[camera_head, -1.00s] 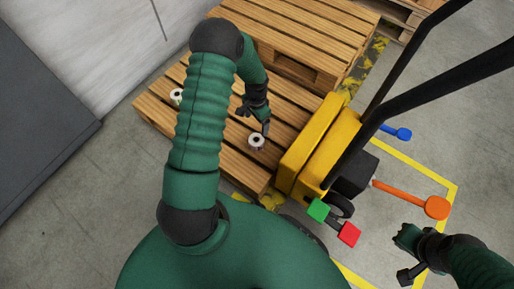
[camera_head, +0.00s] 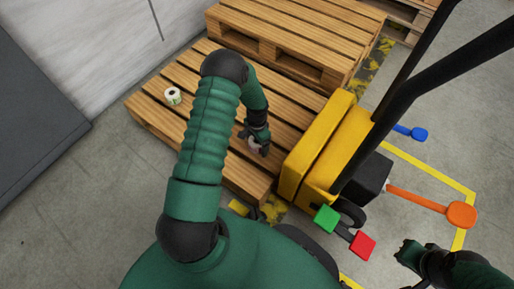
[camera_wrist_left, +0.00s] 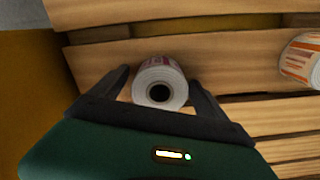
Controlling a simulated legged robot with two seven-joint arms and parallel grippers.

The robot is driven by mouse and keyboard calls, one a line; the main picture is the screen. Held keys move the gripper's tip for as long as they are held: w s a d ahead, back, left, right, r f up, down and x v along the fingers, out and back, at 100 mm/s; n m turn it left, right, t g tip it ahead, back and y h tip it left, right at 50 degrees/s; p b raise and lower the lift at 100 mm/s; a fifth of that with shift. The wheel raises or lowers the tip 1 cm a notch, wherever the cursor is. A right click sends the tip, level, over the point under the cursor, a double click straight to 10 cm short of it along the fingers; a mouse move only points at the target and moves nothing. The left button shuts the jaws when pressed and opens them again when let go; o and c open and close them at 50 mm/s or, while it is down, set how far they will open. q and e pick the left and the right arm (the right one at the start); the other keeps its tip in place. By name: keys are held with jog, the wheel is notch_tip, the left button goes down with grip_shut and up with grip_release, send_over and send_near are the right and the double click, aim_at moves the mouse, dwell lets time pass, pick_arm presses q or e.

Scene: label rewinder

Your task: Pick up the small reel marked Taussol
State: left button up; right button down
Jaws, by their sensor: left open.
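A small white reel with a dark core (camera_wrist_left: 161,86) sits on the pallet slats in the left wrist view. A reddish print shows on its side, too small to read, so I cannot confirm the name Taussol. My left gripper (camera_wrist_left: 160,92) is open, with one finger on each side of this reel. In the head view my left gripper (camera_head: 256,141) is down at the same reel (camera_head: 254,145) and partly hides it. My right gripper (camera_head: 405,262) is at the lower right, over the floor, away from the reels; its jaws are too small to judge.
An orange-printed reel (camera_wrist_left: 301,60) is at the right in the wrist view. A yellow pallet jack (camera_head: 318,150) stands close right of my left gripper. A taller pallet stack (camera_head: 290,30) is behind.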

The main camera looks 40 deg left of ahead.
pick_arm(q)
jog(key=shift+r, duration=0.15)
jog(key=c, duration=1.6)
